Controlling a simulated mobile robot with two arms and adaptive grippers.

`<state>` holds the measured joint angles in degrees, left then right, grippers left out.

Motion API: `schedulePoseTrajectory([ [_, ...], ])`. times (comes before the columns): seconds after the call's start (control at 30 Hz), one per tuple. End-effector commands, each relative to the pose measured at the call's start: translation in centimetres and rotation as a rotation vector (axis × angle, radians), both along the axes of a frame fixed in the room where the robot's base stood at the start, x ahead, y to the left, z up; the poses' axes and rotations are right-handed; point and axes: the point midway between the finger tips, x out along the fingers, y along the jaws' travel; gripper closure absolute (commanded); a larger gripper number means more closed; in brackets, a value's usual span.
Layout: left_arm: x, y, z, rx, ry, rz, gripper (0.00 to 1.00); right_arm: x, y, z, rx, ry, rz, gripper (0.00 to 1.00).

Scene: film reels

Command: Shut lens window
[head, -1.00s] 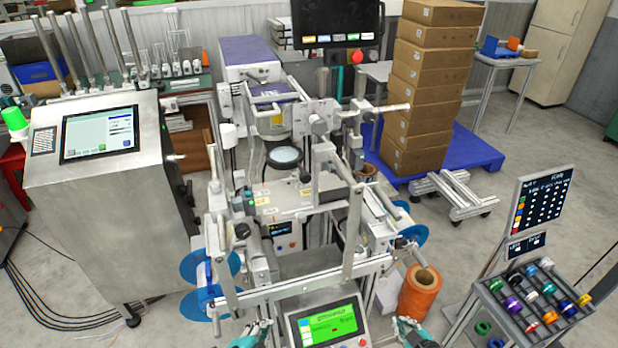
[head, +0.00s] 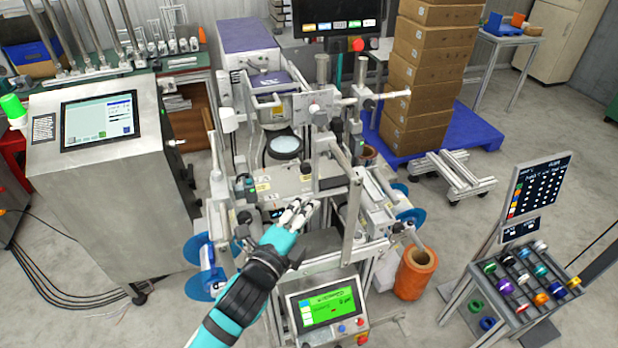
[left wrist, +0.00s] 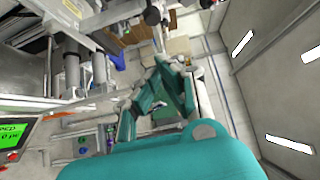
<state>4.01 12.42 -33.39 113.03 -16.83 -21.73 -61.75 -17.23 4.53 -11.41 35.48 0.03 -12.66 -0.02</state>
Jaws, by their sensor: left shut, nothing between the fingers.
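A round glass lens in a dark ring (head: 285,147), which may be the lens window, sits in the middle of the machine in the head view. I cannot tell whether it is open or shut. My left gripper (head: 298,209) is in front of and below the lens, apart from it, over the machine's front. Its fingers are shut and empty. In the left wrist view, my left gripper (left wrist: 160,88) shows its teal fingers, and I cannot make out the lens there. My right gripper is out of view.
A green-lit screen (head: 328,308) is at the machine's front, with blue reels (head: 206,262) at its left. A metal upright (head: 352,222) stands right of my gripper. An orange roll (head: 416,270) and a rack of coloured spools (head: 525,285) are at the right.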

Motion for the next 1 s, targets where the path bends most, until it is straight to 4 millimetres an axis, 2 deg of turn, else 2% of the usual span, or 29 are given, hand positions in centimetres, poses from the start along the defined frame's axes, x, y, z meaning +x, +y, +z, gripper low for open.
schedulePoseTrajectory([
  [0.03,1.2,-0.6,0.4,-0.002,0.000,0.001,1.00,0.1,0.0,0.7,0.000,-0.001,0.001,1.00],
  [0.2,4.2,-2.1,0.4,-0.001,0.000,0.001,1.00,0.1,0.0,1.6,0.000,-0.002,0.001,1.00],
  [0.4,6.8,-1.0,0.2,0.001,0.002,0.001,1.00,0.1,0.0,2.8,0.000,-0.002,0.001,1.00],
  [0.57,7.6,-0.7,0.1,-0.001,0.000,0.000,1.00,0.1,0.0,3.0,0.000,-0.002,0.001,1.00],
  [0.9,7.7,-0.7,-0.1,-0.001,0.000,0.000,1.00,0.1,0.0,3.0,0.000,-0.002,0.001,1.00],
  [1.0,8.4,-0.4,-0.1,0.002,-0.001,0.000,1.00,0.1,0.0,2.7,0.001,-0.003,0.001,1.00],
])
